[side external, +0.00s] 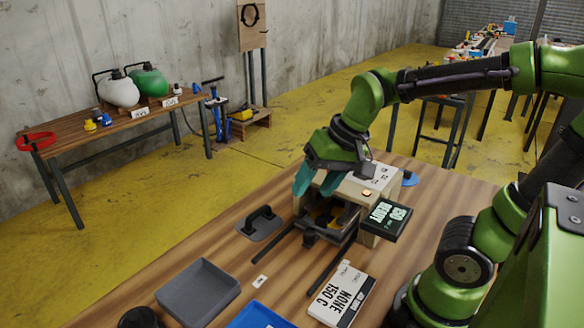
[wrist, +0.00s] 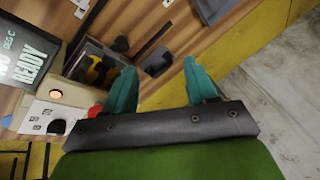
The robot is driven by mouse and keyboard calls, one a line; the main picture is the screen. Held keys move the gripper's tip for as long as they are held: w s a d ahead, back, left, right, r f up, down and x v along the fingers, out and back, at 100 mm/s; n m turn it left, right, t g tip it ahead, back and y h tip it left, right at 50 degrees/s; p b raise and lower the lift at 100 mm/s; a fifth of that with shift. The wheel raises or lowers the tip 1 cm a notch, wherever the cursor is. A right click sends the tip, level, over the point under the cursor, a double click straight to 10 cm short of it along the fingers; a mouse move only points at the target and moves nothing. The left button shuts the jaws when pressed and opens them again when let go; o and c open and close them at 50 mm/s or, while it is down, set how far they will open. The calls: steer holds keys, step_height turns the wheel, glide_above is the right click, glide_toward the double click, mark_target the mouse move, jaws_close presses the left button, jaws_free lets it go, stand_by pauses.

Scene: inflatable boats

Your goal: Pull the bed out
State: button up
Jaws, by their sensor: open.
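The press-like machine (side external: 388,192) stands on the wooden table. Its dark bed (side external: 322,222) sits within the machine's front opening, with a yellow piece on it and a dark knob (side external: 308,238) at its front. Two dark rails (side external: 332,264) run out from it toward the front left.
A display reading READY (side external: 386,216) is on the machine's side. A grey plate with a black handle (side external: 262,222) lies left of the rails. A grey tray (side external: 198,292), a blue tray (side external: 262,316) and a label block (side external: 342,294) stand in front. The table between the rails is clear.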

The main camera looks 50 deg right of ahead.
mark_target(310, 232)
steer(key=w+d+f+m+g+h, duration=0.2)
steer(key=w+d+f+m+g, duration=0.25)
steer(key=m, duration=0.45)
steer(key=f+m, duration=0.1)
steer(key=f, duration=0.4)
steer(key=d+f+m, duration=0.1)
steer(key=f, duration=0.9)
steer(key=shift+w+d+m, duration=0.1)
steer(key=shift+d+m, duration=0.15)
steer(key=shift+m, duration=0.15)
steer(key=shift+r, duration=0.1)
steer(key=shift+c, duration=0.3)
jaws_close()
